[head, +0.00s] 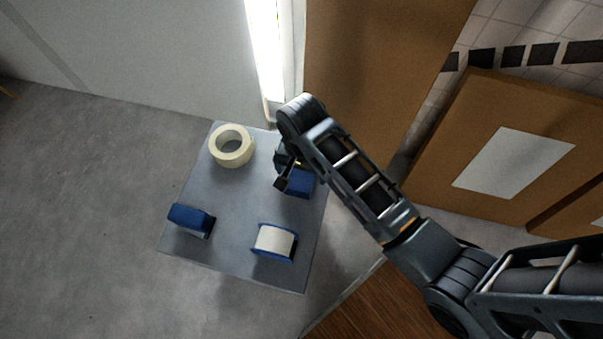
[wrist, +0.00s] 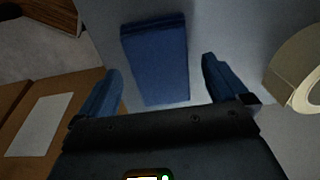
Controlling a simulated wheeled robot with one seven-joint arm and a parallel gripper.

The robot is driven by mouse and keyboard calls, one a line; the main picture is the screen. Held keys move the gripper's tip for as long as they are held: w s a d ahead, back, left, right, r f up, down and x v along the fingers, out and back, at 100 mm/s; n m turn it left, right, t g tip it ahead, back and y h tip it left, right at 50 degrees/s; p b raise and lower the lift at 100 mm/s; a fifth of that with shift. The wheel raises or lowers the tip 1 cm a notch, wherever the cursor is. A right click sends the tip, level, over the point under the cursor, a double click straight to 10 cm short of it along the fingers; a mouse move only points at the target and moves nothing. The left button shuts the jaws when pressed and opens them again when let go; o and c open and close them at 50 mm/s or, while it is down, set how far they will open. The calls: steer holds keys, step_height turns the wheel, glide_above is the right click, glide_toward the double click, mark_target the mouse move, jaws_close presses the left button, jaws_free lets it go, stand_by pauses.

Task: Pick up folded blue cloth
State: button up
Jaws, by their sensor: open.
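The folded blue cloth (wrist: 155,62) is a flat blue rectangle with a darker folded edge at its far end. In the wrist view it lies between and ahead of my gripper's two fingers (wrist: 160,68), with a gap on each side. In the head view the cloth (head: 301,184) sits near the right side of the grey surface, partly hidden by my gripper (head: 285,182) and forearm. My gripper is open and empty over the cloth. Its height above the cloth is hard to tell.
The grey surface (head: 225,222) also holds a cream tape roll (head: 232,146), a dark blue block-like item (head: 190,219) and a blue item with a white top (head: 274,241). The tape roll (wrist: 296,70) is right of my fingers in the wrist view. Brown panels (head: 500,150) stand at right.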

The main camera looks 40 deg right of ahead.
mark_target(303, 174)
steer(key=shift+f, duration=0.45)
steer(key=c, duration=1.1)
steer(key=shift+r, duration=0.2)
step_height(303, 174, up, 4)
steer(key=shift+d+r, duration=0.1)
steer(key=s+d+r, duration=0.6)
steer(key=d, duration=0.3)
steer(key=shift+s+d+r+p, duration=0.2)
steer(key=shift+s+r+p, duration=0.05)
steer(key=shift+s+p, duration=0.1)
